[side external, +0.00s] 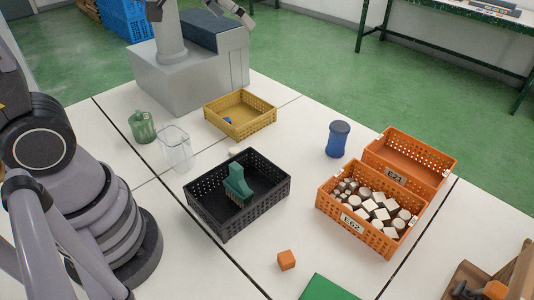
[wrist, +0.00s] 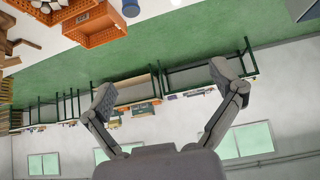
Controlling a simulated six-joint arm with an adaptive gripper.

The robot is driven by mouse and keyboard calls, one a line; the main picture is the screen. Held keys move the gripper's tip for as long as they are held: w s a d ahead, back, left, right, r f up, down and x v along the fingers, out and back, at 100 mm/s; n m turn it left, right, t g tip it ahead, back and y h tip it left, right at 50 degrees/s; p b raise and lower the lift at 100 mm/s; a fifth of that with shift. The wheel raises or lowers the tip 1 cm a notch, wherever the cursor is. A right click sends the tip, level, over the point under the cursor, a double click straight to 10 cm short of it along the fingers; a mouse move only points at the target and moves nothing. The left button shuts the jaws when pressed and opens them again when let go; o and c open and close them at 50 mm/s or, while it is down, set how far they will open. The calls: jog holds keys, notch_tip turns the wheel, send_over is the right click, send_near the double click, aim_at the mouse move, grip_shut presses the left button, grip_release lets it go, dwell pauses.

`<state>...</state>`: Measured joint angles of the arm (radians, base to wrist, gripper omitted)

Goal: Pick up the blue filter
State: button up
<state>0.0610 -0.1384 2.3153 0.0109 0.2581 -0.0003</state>
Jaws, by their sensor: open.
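The task's blue filter appears to be the blue, waisted cylinder (side external: 338,139) with a dark top, standing upright on the white table in the side external view, left of the orange crates. A blue piece cut off by the top edge of the wrist view (wrist: 131,8) looks like the same object. My gripper (wrist: 162,80) is open in the wrist view, with its two fingers wide apart and nothing between them. It is well away from the blue cylinder and faces the green floor and far wall.
Two orange crates (side external: 325,206) stand right of the cylinder; the front one holds several pale pieces. A black crate (side external: 222,228) holds a green brush (side external: 238,182). A yellow crate (side external: 268,117), clear container (side external: 175,150), green jug (side external: 142,127) and orange cube (side external: 287,260) are around. Table around the cylinder is clear.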

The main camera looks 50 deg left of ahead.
jog(key=w+d+f+t, duration=0.1)
jog(key=w+d+f, duration=0.1)
jog(key=w+f, duration=0.55)
jog(key=m+t+h, duration=0.1)
jog(key=t+h, duration=0.1)
send_over(339, 136)
jog(key=s+a, duration=0.4)
jog(key=a, duration=0.1)
notch_tip(339, 136, down, 14)
jog(key=shift+m+t+h, duration=0.3)
jog(key=shift+m+t, duration=0.1)
jog(key=shift+t, duration=0.5)
jog(key=f, duration=0.3)
jog(key=d+f, duration=0.1)
jog(key=f, duration=0.3)
jog(key=d+f, duration=0.1)
jog(key=f, duration=0.3)
jog(key=shift+f, duration=0.25)
jog(key=x, duration=0.7)
jog(key=shift+w+d+r, duration=0.1)
jog(key=shift+w, duration=0.15)
jog(key=shift+c, duration=0.2)
jog(key=c, duration=1.2)
jog(key=shift+c, duration=0.5)
